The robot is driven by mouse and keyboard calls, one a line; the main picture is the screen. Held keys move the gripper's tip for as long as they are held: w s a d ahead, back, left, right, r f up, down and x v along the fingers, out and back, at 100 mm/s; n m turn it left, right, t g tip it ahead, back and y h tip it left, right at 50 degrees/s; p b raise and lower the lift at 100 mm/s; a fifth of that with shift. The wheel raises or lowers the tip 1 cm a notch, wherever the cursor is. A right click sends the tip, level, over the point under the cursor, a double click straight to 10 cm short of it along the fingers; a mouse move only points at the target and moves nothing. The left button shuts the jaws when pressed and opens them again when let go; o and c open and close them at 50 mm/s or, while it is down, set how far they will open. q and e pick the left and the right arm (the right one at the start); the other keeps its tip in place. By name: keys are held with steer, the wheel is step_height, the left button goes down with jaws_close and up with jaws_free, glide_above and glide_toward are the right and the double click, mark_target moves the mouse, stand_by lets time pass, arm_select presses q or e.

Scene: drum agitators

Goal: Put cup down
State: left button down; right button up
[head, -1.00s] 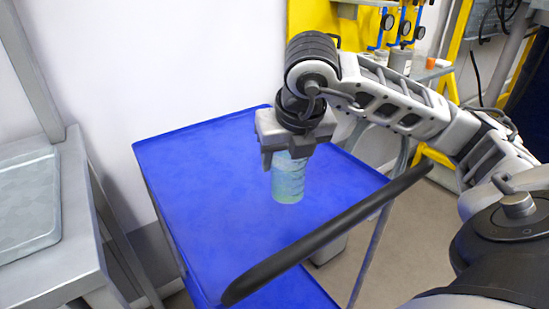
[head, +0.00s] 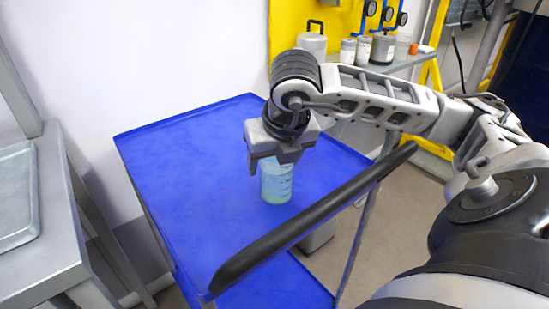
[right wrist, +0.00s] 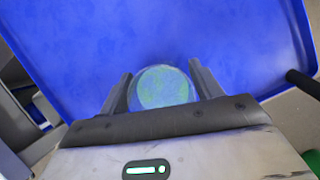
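The cup (head: 276,182) is a clear, pale blue-green cylinder with dark markings, standing upright over the blue tray top (head: 190,200). My right gripper (head: 272,162) comes down from above with its fingers on either side of the cup's upper part, shut on it. In the right wrist view the round top of the cup (right wrist: 165,88) lies between the two fingers (right wrist: 162,82). I cannot tell whether the cup's base touches the blue surface. My left gripper is not in view.
A black handle bar (head: 315,220) crosses in front of the blue cart. A grey metal table with a tray (head: 18,195) stands at left. A shelf with several containers (head: 382,48) is at the back right. Blue surface around the cup is clear.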

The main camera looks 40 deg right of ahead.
steer(key=shift+o, duration=0.6)
steer(key=shift+r, duration=0.1)
steer(key=shift+r, duration=0.2)
steer(key=p+v, duration=0.2)
steer(key=v, duration=0.9)
steer(key=shift+r+p, duration=0.35)
steer(key=shift+s+a, duration=0.1)
steer(key=shift+s, duration=0.1)
